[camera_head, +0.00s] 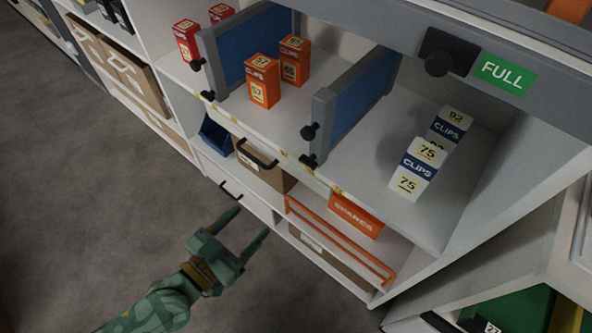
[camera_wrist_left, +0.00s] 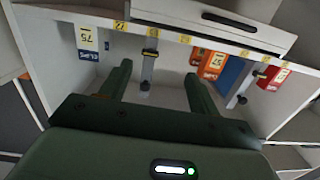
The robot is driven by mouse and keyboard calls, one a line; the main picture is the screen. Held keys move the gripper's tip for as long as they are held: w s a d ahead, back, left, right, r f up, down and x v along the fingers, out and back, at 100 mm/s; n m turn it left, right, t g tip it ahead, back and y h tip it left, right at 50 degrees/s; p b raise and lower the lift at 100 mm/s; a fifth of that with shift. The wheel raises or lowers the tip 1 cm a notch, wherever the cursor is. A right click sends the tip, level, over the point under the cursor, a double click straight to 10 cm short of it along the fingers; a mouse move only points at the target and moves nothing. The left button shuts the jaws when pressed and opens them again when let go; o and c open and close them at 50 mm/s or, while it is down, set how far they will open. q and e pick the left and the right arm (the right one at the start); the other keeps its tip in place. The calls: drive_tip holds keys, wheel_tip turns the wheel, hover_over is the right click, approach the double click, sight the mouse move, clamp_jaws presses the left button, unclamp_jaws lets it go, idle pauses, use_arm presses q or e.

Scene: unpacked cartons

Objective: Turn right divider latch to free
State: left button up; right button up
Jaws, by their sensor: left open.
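The right divider (camera_head: 358,98), a blue panel with a grey front post, stands on the upper shelf. Its black latch knob (camera_head: 309,132) sticks out of the post, with another black piece (camera_head: 308,160) lower, at the shelf edge. In the left wrist view, which looks upside down, the grey post (camera_wrist_left: 149,66) shows between my fingers with a dark knob (camera_wrist_left: 145,86). Whether the latch is locked or free I cannot tell. My left gripper (camera_head: 253,220) is open and empty, in front of and below the shelf edge, apart from the latch. My right gripper is out of view.
The left divider (camera_head: 237,45) has similar knobs. Orange boxes (camera_head: 262,80) stand between the dividers; white-and-blue clips boxes (camera_head: 418,170) stand right. A green FULL sign (camera_head: 500,73) marks the upper rail. Below are an orange rail (camera_head: 335,240) and a spares bin (camera_head: 355,215). Floor at left is clear.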

sight(305, 165)
use_arm(q)
drive_tip(key=shift+t+h, duration=0.3)
drive_tip(key=shift+h, duration=0.1)
drive_tip(key=r+x, duration=0.1)
drive_tip(key=x, duration=0.4)
drive_tip(key=r+b+x, duration=0.1)
drive_tip(key=x, duration=0.4)
drive_tip(key=d+b+x, duration=0.1)
drive_tip(key=x, duration=0.4)
drive_tip(key=shift+s+r, duration=0.15)
drive_tip(key=shift+r, duration=0.25)
drive_tip(key=shift+x, duration=0.75)
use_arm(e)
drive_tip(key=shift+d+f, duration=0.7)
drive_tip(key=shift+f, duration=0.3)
use_arm(q)
drive_tip(key=c, duration=1)
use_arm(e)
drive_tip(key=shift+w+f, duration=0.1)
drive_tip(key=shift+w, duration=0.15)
